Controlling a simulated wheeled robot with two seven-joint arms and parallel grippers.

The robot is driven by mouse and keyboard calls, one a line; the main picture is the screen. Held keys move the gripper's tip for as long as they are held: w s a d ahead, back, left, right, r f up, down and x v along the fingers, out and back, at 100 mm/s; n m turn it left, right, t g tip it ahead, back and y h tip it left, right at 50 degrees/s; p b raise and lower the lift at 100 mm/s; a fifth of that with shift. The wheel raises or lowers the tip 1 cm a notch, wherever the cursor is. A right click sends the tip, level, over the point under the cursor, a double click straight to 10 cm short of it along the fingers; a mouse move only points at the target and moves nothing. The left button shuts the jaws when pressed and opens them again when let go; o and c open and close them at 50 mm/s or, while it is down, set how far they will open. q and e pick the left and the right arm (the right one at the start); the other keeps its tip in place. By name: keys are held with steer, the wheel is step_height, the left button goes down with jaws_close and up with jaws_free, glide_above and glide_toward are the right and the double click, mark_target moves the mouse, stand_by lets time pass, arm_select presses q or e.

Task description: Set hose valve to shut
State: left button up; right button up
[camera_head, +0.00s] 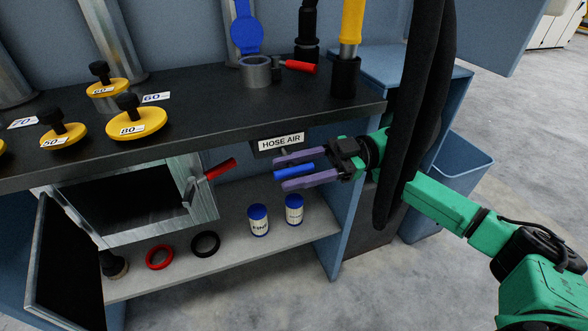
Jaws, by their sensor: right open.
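The hose valve's blue handle (293,171) lies roughly level below the HOSE AIR label (282,142), under the bench edge. My right gripper (281,175) is open, with one purple finger above the blue handle and one below it in the picture. I cannot tell whether either finger touches it. The valve body is mostly hidden behind the gripper. My left gripper is not in view.
The dark bench top (200,112) overhangs the handle. A grey box (205,205) with a red lever (221,168) is to the left. Blue-lidded tins (258,220) stand on the shelf (320,220) below. Black hoses (413,110) hang by my right arm.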

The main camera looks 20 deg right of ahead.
steer(key=shift+c, duration=0.3)
jaws_close()
stand_by(1.1)
